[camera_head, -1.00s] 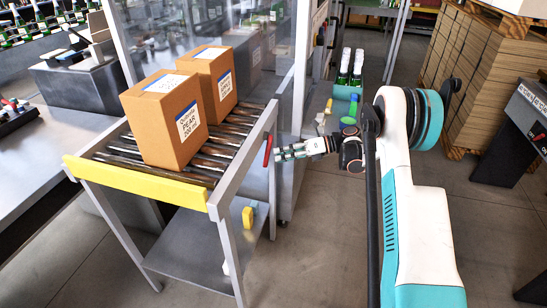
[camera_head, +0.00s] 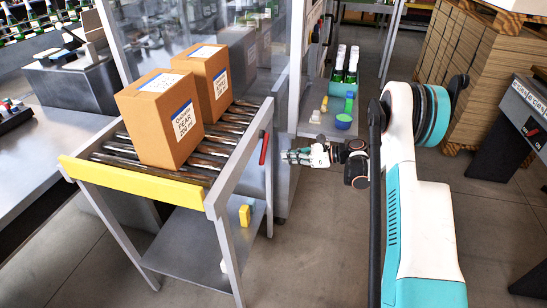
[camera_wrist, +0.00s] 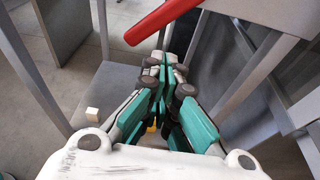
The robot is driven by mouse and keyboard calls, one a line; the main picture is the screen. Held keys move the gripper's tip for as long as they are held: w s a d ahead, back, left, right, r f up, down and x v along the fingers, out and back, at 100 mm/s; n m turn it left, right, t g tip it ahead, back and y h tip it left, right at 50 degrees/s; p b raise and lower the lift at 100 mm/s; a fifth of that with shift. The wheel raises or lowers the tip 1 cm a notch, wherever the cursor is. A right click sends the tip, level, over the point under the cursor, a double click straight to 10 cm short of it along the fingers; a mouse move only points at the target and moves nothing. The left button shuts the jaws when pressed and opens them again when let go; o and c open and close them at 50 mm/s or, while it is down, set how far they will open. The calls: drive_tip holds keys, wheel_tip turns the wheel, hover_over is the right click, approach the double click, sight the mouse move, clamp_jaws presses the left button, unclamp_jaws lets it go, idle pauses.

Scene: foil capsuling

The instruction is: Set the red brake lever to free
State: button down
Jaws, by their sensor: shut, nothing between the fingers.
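The red brake lever (camera_head: 264,148) is on the right side of the roller table, near its top rail, and stands roughly upright in the head view. In the wrist view the red lever (camera_wrist: 162,20) crosses the top of the picture, just beyond my fingertips. My gripper (camera_head: 284,156) is to the right of the lever with a small gap between them in the head view. In the wrist view my gripper (camera_wrist: 165,62) has its fingers together with nothing in them. The lever's pivot is hard to make out.
Two cardboard boxes (camera_head: 164,118) stand on the rollers (camera_head: 112,158) behind a yellow end bar (camera_head: 130,180). A lower shelf (camera_head: 195,245) holds a small yellow object (camera_head: 245,215). A stand with green bottles (camera_head: 345,66) is behind my gripper. The floor at front right is open.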

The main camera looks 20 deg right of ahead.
sight(262, 148)
drive_tip(key=w+a+f+n+t+h+b, duration=0.2)
drive_tip(key=w+a+f+n+t+b, duration=0.1)
drive_tip(key=w+a+f+n+t, duration=0.25)
drive_tip(key=shift+n+g, duration=0.75)
drive_tip(key=shift+g, duration=0.2)
drive_tip(key=shift+s+r+b, duration=0.3)
drive_tip(key=shift+s+r, duration=0.4)
drive_tip(key=shift+r, duration=0.35)
drive_tip(key=shift+s+r+b, duration=0.3)
drive_tip(key=shift+s+r, duration=0.4)
drive_tip(key=shift+r, duration=0.3)
